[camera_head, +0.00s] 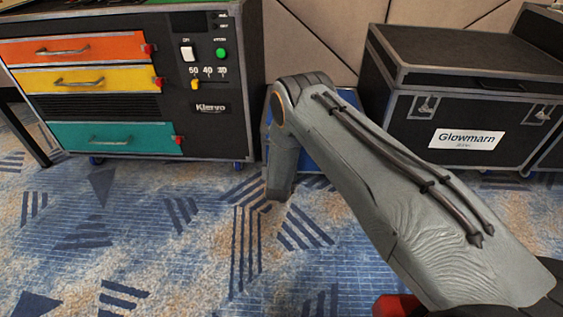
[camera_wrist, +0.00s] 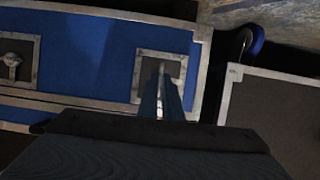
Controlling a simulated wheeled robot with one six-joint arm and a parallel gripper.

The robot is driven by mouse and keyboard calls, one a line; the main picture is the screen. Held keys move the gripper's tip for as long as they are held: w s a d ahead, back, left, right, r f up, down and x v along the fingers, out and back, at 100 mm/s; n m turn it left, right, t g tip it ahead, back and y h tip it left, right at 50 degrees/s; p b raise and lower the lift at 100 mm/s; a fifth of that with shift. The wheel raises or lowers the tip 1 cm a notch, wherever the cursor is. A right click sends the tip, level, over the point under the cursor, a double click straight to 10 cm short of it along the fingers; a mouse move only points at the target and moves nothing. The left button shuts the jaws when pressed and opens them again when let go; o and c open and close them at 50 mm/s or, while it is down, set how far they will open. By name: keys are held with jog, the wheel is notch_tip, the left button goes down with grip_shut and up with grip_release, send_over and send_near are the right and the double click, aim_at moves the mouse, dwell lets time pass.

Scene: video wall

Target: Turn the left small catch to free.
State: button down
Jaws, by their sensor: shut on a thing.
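A blue case (camera_wrist: 100,40) with metal edges fills much of the wrist view, where the floor shows at the top. Two small catches sit in square metal-framed plates on its face. One catch (camera_wrist: 13,62) is at the far left of the wrist view. The other is in the plate (camera_wrist: 143,68) near the middle, mostly hidden by my gripper (camera_wrist: 162,78). My gripper is shut on that catch; its exact angle is hard to see. In the head view my arm hides most of the blue case (camera_head: 312,184), and my gripper is out of sight behind it.
A black cabinet (camera_head: 212,130) with orange, yellow and teal drawers stands left of the blue case. A black case labelled Glowmarn (camera_head: 400,120) stands to the right. Its neighbours leave the blue case little side room. The patterned carpet (camera_head: 130,230) in front is clear.

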dwell(0.4)
jog(key=c, duration=1.9)
grip_release()
jog(key=shift+c, duration=0.2)
jog(key=p+v, duration=0.3)
jog(key=v, duration=0.4)
jog(key=shift+s, duration=0.4)
jog(key=shift+r, duration=0.15)
